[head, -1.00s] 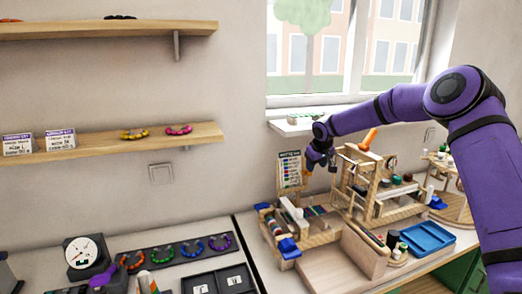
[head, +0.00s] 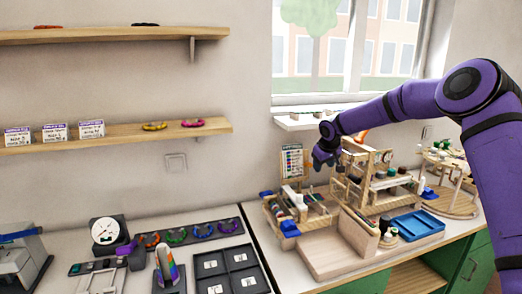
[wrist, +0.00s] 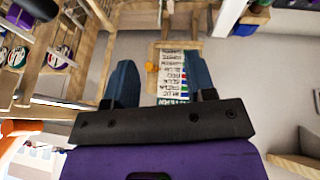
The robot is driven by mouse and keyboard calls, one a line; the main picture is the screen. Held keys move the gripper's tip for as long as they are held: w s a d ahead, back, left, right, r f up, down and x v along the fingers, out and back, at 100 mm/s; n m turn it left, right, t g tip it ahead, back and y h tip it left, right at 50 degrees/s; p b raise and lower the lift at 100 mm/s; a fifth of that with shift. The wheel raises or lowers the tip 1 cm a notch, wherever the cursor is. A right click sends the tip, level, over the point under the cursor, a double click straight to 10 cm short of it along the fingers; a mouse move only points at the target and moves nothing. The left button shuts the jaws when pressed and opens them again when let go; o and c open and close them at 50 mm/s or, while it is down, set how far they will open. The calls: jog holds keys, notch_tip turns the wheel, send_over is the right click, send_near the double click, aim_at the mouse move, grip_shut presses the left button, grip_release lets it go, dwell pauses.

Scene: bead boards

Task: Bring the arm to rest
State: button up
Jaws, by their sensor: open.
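My purple arm (head: 405,103) reaches in from the right side of the head view. My gripper (head: 325,158) hangs at the wooden bench organizer, in front of the wall and close to a small colour chart (head: 292,162). In the wrist view my gripper (wrist: 155,85) has its two blue-grey fingers apart, with nothing between them. The chart (wrist: 172,75) shows behind the gap between the fingers.
A wooden rack (head: 365,180) with jars stands right of my gripper. A blue tray (head: 415,226) lies on the bench. Bead rings lie on a dark board (head: 190,234) at left. A shelf (head: 110,136) and a window sill (head: 310,121) project from the wall.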

jog(key=s+d+r+m+h, duration=0.1)
jog(key=s+r, duration=0.6)
jog(key=s, duration=0.3)
jog(key=s+d+r+h, duration=0.1)
jog(key=s+r, duration=0.6)
jog(key=s, duration=0.3)
jog(key=s+d+r+m, duration=0.1)
jog(key=s+r, duration=0.6)
jog(key=s, duration=0.3)
jog(key=s+d+f+m+y, duration=0.1)
jog(key=s+d, duration=0.1)
jog(key=s, duration=1.2)
jog(key=s+d+m+y, duration=0.1)
jog(key=s, duration=1.3)
jog(key=shift+s+d+f+m, duration=0.3)
jog(key=shift+d+f+m, duration=0.1)
